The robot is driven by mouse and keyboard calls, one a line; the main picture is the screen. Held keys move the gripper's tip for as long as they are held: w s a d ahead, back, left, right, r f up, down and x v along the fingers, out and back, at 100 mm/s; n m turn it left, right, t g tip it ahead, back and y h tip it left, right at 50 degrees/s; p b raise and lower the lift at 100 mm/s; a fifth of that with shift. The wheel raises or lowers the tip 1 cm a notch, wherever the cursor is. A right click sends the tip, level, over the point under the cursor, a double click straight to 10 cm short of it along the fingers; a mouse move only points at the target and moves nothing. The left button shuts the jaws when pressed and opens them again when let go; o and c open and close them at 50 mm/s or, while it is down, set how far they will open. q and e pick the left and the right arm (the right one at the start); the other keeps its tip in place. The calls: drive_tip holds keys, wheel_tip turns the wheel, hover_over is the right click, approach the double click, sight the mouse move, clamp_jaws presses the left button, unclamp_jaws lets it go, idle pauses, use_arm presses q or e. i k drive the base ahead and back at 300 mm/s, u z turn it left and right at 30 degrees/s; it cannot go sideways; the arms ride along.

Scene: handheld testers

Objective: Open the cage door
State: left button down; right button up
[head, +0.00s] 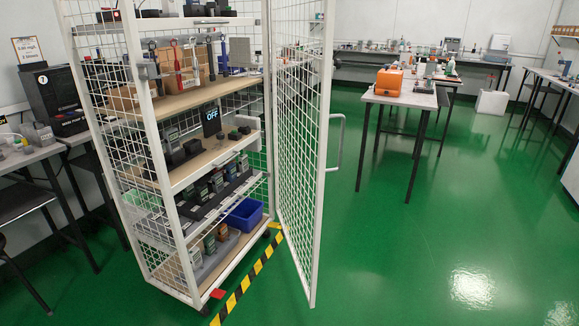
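The cage (152,160) is a tall white mesh cabinet on the left of the head view. Its mesh door (300,150) stands open, swung out towards me and to the right, with the shelves exposed on the left. A white bar handle (337,143) is on the outer edge of the door frame, facing right. The top of the cage and door is cut off by the picture. Neither of my grippers is in view, and nothing is touching the door.
Inside are hanging tools, handheld devices and a blue bin (244,214). Black-and-yellow tape (247,277) crosses the floor by the cage. A table (400,94) with an orange case (388,82) stands behind right. The green floor (430,235) right of the door is clear.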

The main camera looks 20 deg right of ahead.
sight(324, 64)
drive_tip(key=z, duration=0.35)
drive_tip(key=i, duration=0.6)
drive_tip(key=z, duration=0.6)
